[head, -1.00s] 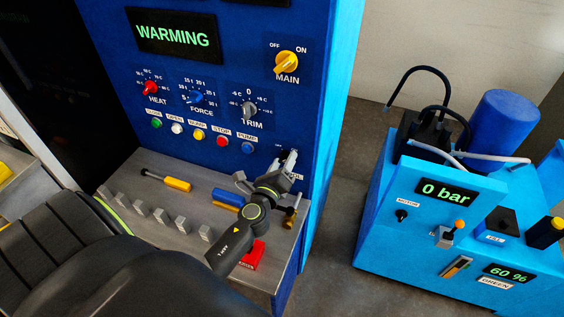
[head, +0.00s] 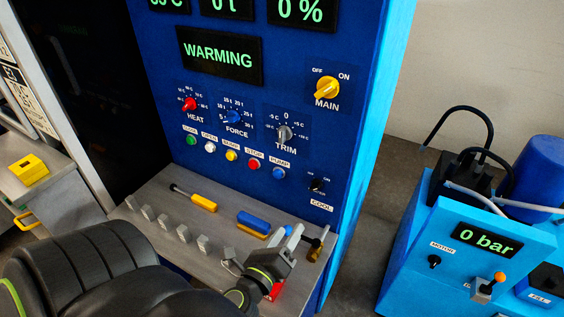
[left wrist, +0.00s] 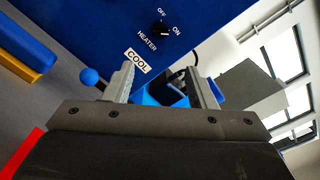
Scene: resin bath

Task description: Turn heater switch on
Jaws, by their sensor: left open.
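The heater switch is a small black knob (head: 317,185) low on the right of the blue panel, above a COOL label (head: 321,207). My right gripper is not in view.
A grey shelf (head: 150,232) below the panel holds a yellow-handled tool (head: 203,203), a blue block (head: 253,222) and several grey blocks. A WARMING display (head: 219,55) and a yellow MAIN knob (head: 327,87) are above. A light-blue pump unit (head: 420,270) stands at the right.

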